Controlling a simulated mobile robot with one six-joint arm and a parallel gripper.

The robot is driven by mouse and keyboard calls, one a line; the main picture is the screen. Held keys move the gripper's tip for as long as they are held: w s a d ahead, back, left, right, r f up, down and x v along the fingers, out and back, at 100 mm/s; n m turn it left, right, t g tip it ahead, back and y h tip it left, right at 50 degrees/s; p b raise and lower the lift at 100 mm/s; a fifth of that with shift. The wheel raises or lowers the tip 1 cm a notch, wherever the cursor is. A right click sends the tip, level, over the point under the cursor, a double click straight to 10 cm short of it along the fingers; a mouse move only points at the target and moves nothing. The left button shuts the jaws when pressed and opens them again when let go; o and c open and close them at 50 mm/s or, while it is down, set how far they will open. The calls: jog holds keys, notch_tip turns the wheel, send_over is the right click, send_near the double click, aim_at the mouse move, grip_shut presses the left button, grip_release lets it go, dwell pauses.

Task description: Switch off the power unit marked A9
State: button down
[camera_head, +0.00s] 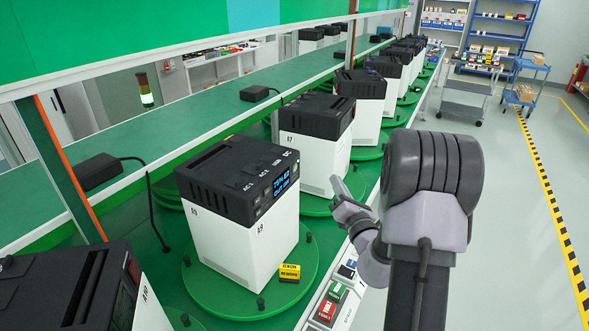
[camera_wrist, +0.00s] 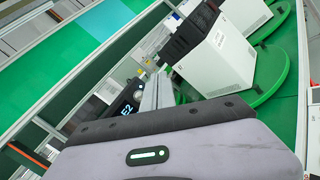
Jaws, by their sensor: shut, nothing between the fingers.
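The power unit marked A9 (camera_head: 245,235) is a white box with a black top, standing on a round green turntable (camera_head: 225,300). My gripper (camera_head: 336,184) is shut and empty, right of the display and apart from the unit in the head view. In the wrist view, my gripper's fingers (camera_wrist: 158,92) reach up beside a dark panel with a lit display (camera_wrist: 126,108), whose unit is mostly hidden.
A yellow block (camera_head: 290,272) sits on the turntable's right edge. Red (camera_head: 327,310) and green (camera_head: 336,290) buttons line the bench edge. Unit A7 (camera_head: 310,150) stands behind, A10 (camera_head: 85,290) in front. Aisle floor on the right (camera_head: 530,250) is free.

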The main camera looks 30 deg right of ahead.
jog(key=p, duration=0.2)
send_near(298, 163)
jog(key=shift+w+d+r, duration=0.1)
jog(key=shift+w+d, duration=0.3)
jog(key=shift+w, duration=0.25)
jog(key=shift+w+d+r, duration=0.15)
jog(key=shift+w+d, duration=0.2)
jog(key=shift+w, duration=0.3)
jog(key=shift+w+d+r, duration=0.1)
jog(key=shift+w+d, duration=0.3)
jog(key=shift+w, duration=0.25)
jog(key=shift+w, duration=0.1)
dwell(0.5)
jog(key=shift+w+a, duration=0.2)
jog(key=shift+w, duration=0.05)
jog(key=shift+w+a+p, duration=0.2)
jog(key=shift+w+p, duration=0.1)
jog(key=shift+p, duration=0.05)
dwell(0.5)
jog(key=shift+s+d, duration=0.4)
jog(key=shift+s, duration=0.25)
